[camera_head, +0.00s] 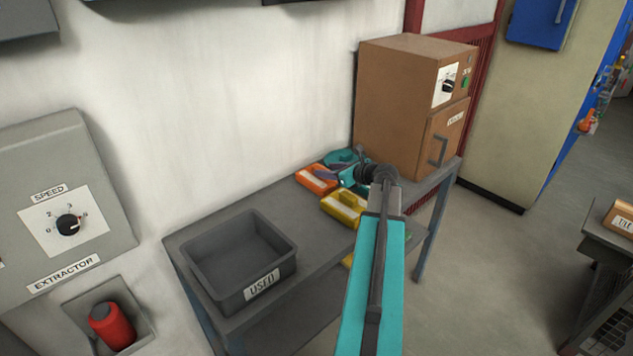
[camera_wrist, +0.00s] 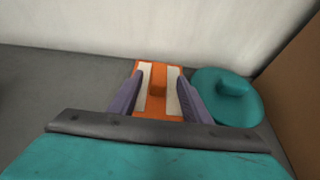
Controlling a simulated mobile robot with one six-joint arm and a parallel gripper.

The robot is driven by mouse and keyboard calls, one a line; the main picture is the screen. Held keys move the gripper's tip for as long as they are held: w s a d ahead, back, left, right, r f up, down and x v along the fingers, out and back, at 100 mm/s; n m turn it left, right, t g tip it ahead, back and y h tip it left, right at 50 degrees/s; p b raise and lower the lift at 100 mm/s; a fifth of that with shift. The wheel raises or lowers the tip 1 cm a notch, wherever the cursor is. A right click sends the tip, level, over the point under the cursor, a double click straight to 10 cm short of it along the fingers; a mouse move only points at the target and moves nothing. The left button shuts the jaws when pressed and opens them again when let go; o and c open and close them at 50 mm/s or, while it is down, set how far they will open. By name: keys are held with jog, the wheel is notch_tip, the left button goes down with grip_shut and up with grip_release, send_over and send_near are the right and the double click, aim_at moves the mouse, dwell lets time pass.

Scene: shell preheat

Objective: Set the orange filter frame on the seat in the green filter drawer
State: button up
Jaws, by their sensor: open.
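The orange filter frame (camera_head: 317,180) lies on the grey table near the wall, left of the brown cabinet. In the wrist view the orange frame (camera_wrist: 158,103), with pale side panels and a raised middle block, shows between my fingers. My gripper (camera_head: 338,170) is open just above or around it; I cannot tell whether the fingers touch it. The two grey fingers of my gripper (camera_wrist: 158,88) stand apart on either side of the block. The green filter drawer and its seat are not clearly visible; only a small green patch shows beside my arm.
A teal round lidded thing (camera_head: 340,157) sits close right of the frame, beside the brown cabinet (camera_head: 395,110). A yellow frame (camera_head: 343,208) lies in front. A grey bin marked USED (camera_head: 213,286) stands at the table's left end. Bare tabletop lies between.

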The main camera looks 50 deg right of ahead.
aim_at(320, 168)
jog(key=shift+p+x, duration=0.8)
jog(key=shift+x, duration=1.85)
jog(key=shift+a, duration=0.1)
jog(key=shift+r, duration=0.1)
grip_shut()
